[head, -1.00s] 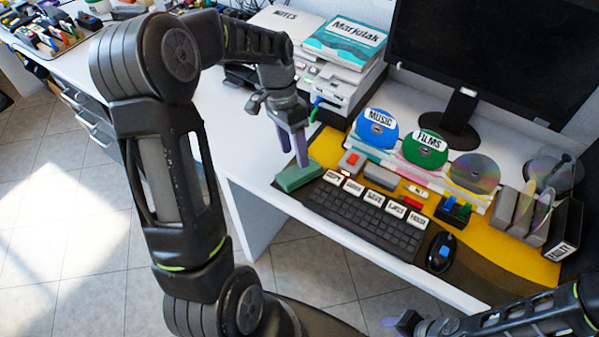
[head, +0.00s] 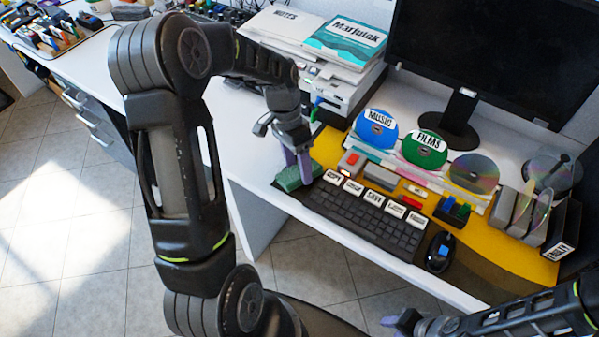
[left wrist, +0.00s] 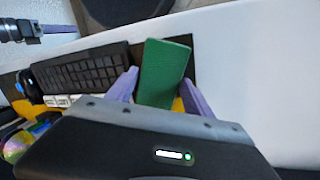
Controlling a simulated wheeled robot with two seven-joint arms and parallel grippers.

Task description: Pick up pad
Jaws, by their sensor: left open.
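The green pad (head: 287,181) lies flat at the left front of the desk, just left of the keyboard. My left gripper (head: 299,168) is open and points down at the pad, its purple fingers hiding part of it. In the left wrist view the pad (left wrist: 165,66) shows between the two spread fingers of my left gripper (left wrist: 160,76). Whether the fingers touch it I cannot tell. My right gripper (head: 402,321) is at the bottom of the head view, clear of the pad; its jaws are not clear enough to judge.
The keyboard (head: 362,217) with white labels lies right of the pad, with the mouse (head: 440,252) beyond it. A printer with papers (head: 335,92) stands behind. Disc stands (head: 425,150) and a monitor (head: 490,50) are farther right. The desk left of the gripper is bare.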

